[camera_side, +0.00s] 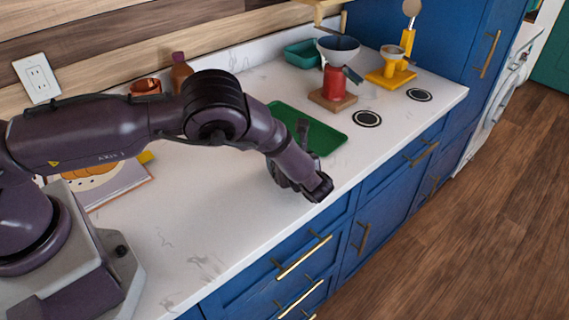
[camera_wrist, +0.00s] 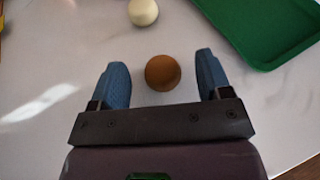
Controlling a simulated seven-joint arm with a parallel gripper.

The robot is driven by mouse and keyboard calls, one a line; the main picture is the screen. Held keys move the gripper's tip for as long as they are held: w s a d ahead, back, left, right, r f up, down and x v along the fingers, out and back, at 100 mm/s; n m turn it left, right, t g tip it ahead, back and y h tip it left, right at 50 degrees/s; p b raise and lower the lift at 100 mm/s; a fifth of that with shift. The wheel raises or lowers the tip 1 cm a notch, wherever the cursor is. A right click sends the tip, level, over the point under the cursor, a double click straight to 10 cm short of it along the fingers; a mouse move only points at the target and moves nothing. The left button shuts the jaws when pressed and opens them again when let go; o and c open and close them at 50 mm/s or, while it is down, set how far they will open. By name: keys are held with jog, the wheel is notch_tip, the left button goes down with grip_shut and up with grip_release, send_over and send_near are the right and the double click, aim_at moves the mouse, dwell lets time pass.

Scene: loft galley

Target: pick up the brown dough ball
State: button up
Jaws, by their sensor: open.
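The brown dough ball (camera_wrist: 163,73) lies on the pale marble counter in the wrist view. My gripper (camera_wrist: 162,75) is open, with one blue fingertip on each side of the ball in the picture and a gap on both sides. I cannot tell how high the fingers are above the counter. In the side view my gripper (camera_side: 290,180) hangs over the counter near its front edge, and my arm hides the ball there.
A cream ball (camera_wrist: 143,12) lies just beyond the brown one. A green tray (camera_side: 325,138) is close by, at upper right in the wrist view (camera_wrist: 262,55). Farther back are a red item on a wooden block (camera_side: 333,95) and a yellow stand (camera_side: 390,75). Bare counter lies to the left.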

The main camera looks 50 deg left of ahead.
jog(key=c, duration=1)
jog(key=shift+o, duration=0.2)
jog(key=shift+r, duration=0.15)
